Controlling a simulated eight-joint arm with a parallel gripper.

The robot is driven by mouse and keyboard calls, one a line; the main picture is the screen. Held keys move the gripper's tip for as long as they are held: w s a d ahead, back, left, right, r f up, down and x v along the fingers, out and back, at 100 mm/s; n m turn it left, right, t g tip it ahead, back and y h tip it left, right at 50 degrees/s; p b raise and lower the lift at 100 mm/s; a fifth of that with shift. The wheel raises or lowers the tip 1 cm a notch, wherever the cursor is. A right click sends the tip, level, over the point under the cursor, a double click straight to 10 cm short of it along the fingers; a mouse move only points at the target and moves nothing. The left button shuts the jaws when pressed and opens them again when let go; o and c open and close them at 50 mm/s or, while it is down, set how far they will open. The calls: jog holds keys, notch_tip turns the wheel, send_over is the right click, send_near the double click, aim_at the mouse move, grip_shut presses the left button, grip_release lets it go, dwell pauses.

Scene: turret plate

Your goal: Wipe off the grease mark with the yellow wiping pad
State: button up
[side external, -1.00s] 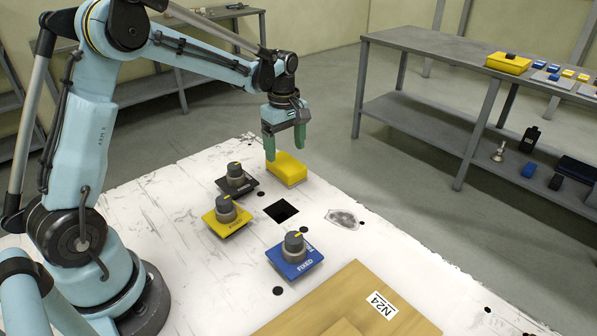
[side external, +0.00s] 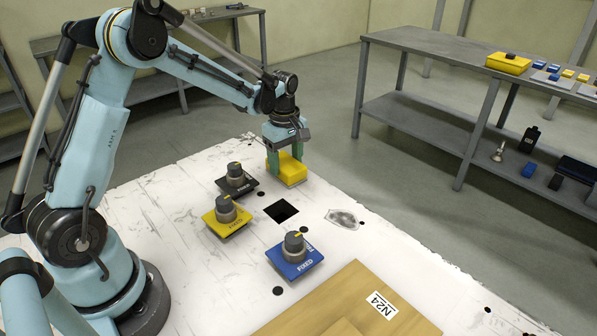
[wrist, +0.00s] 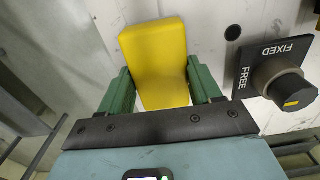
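The yellow wiping pad (side external: 291,174) lies on the white plate near its far edge. My gripper (side external: 285,163) is lowered over it, with one green finger on either side. In the wrist view the pad (wrist: 155,52) sits between the fingers of my gripper (wrist: 162,80), slightly turned. A narrow gap shows between the pad and the left finger; contact on the right side cannot be told. The grease mark (side external: 342,219) is a grey smudge on the plate, nearer the camera and to the right of the pad, uncovered.
Knobs on black (side external: 236,181), yellow (side external: 226,216) and blue (side external: 294,256) bases stand on the plate. A square dark hole (side external: 281,211) lies between them and the smudge. A wooden board (side external: 345,310) labelled N24 is at the front. A grey bench (side external: 420,50) stands behind right.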

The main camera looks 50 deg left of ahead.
jog(key=c, duration=0.5)
jog(key=shift+r, duration=3.5)
